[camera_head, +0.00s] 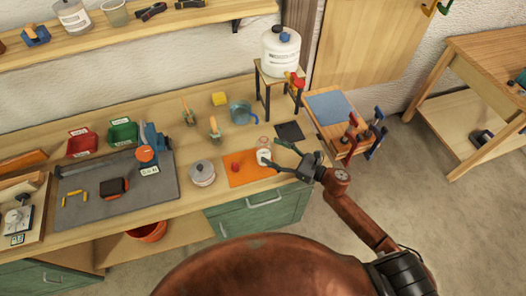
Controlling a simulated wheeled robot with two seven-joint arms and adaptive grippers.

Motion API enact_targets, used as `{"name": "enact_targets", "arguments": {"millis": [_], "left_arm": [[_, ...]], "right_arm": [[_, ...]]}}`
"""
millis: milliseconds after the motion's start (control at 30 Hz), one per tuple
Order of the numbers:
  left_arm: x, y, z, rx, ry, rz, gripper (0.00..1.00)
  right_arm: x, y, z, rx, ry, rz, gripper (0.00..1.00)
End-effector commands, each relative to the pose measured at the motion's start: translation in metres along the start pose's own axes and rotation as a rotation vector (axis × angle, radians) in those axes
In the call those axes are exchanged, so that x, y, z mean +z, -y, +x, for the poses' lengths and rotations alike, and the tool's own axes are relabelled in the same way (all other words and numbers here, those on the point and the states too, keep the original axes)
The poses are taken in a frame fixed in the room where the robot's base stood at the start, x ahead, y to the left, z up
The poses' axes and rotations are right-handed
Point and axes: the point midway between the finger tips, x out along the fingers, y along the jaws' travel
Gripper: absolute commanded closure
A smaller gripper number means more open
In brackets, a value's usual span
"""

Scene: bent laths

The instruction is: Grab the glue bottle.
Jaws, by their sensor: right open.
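A small bottle with a white lower part and a clear, pinkish top (263,155) stands at the right end of the orange mat (250,178) on the workbench. It looks like the glue bottle, but its label is too small to read. My right gripper (271,154) comes in from the right and is open. One finger is at the front of the bottle and the other is behind and to its right. I cannot tell whether either finger touches it. My left gripper is not in view.
A red piece (236,167) lies on the mat, with a lidded pot (202,173) to its left. Clamps (374,132) stand at right.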

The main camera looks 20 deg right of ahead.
Motion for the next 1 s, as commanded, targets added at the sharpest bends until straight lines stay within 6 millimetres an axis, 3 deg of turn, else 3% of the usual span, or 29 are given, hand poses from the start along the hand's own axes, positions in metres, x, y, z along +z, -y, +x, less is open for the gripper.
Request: {"name": "enact_targets", "arguments": {"millis": [233, 400, 567, 1000], "left_arm": [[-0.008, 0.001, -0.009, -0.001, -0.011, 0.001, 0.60], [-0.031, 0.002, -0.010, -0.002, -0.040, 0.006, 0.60], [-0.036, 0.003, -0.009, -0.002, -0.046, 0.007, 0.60], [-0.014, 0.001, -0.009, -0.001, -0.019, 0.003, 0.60]], "right_arm": [[0.004, -0.001, 0.036, 0.001, 0.002, 0.001, 0.36], [0.002, -0.002, 0.043, 0.002, 0.000, 0.001, 0.36], [0.002, -0.002, 0.044, 0.004, 0.000, 0.001, 0.37], [0.002, -0.002, 0.043, 0.004, 0.000, 0.001, 0.67]]}}
